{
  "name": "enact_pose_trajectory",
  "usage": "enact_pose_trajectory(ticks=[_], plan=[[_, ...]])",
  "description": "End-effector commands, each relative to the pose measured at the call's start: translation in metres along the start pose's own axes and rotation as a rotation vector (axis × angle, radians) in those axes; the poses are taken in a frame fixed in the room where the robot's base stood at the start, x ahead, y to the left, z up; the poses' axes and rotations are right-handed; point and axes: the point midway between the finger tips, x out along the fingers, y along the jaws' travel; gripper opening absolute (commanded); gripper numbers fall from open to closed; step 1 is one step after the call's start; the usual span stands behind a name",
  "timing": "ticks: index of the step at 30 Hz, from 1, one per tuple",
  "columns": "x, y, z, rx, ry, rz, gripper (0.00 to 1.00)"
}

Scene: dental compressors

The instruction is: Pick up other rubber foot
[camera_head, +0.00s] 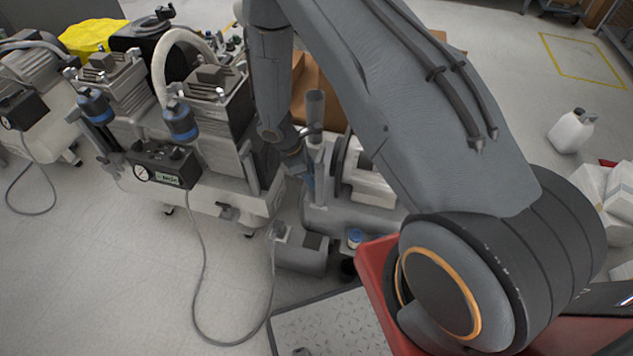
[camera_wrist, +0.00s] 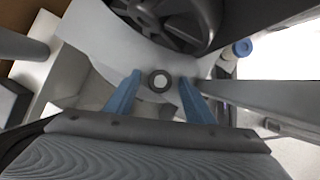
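A small dark ring with a pale centre, which looks like the rubber foot (camera_wrist: 158,80), shows in the wrist view on a light grey surface. My gripper (camera_wrist: 158,88) is open, with one blue finger on each side of the ring. Gaps show between the ring and both fingers, and nothing is held. I cannot tell how far the fingertips are above the ring. In the head view, my arm and the compressor parts hide most of my gripper, and I cannot make out the foot there.
A dark wheel (camera_wrist: 175,18) is close above the ring in the wrist view. A blue-capped part (camera_head: 355,238) is on the grey machine. A compressor (camera_head: 215,165) with a dangling cable stands left of my arm. A white jug (camera_head: 571,131) stands on the floor at right.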

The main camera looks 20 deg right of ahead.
Motion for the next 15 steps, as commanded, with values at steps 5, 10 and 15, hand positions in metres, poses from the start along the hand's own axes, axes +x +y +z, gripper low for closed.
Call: enact_pose_trajectory(ticks=[5, 10, 15], plan=[[-0.0002, -0.0001, 0.0000, 0.000, 0.000, 0.000, 0.17], [-0.0003, 0.0000, 0.0000, 0.000, 0.000, 0.000, 0.08], [-0.0004, 0.0000, 0.0000, 0.000, 0.000, 0.000, 0.08]])
